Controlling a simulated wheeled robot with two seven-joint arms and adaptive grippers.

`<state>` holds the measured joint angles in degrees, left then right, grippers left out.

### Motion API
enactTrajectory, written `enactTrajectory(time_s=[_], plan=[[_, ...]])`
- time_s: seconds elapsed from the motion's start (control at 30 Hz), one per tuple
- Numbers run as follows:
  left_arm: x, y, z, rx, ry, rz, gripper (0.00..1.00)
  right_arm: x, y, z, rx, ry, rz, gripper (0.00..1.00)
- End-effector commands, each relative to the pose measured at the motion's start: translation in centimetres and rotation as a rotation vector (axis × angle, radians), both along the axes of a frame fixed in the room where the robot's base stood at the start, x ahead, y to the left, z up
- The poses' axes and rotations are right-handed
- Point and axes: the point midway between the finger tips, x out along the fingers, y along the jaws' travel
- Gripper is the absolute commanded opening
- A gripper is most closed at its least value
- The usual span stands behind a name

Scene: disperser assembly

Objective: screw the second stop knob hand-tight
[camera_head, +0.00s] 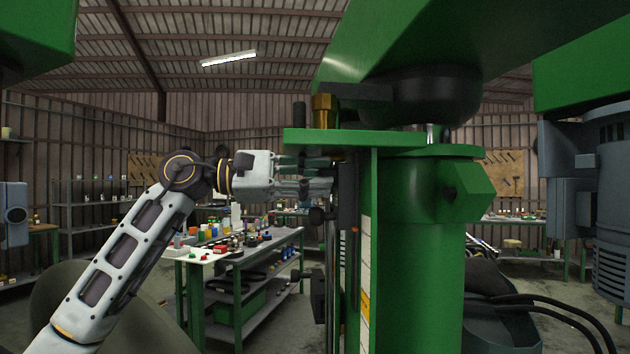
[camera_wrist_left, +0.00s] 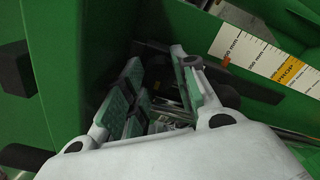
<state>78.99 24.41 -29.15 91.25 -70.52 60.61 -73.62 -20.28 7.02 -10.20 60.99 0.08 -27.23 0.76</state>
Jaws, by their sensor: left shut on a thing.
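My left gripper (camera_head: 322,175) reaches in from the left, level, to the dark upright rail (camera_head: 346,215) beside the green column, just below the green top plate. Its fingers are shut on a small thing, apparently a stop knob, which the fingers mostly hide. In the left wrist view the green-padded fingers (camera_wrist_left: 165,90) stand on both sides of a dark gap with some metal in it. Another black knob (camera_head: 318,214) sticks out from the rail just below the gripper. My right gripper is not in view.
The green top plate (camera_head: 335,138), with a brass fitting (camera_head: 323,110) on it, lies close above the gripper. A scale strip (camera_wrist_left: 260,55) runs beside the rail. A workbench (camera_head: 240,255) with bottles and parts stands behind. Cables hang at the lower right.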

Motion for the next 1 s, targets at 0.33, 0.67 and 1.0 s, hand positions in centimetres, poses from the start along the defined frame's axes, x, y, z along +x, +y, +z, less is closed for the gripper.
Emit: enactTrajectory(time_s=[0.33, 0.67, 1.0], plan=[[0.0, 0.1, 0.2, 0.029, -0.273, 0.002, 0.05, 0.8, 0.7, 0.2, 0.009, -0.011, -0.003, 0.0], [0.0, 0.1, 0.2, 0.062, -0.531, 0.002, 0.05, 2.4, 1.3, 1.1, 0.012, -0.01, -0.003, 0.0], [0.0, 0.0, 0.2, 0.089, -0.745, 0.002, 0.05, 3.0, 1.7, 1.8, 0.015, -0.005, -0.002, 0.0]])
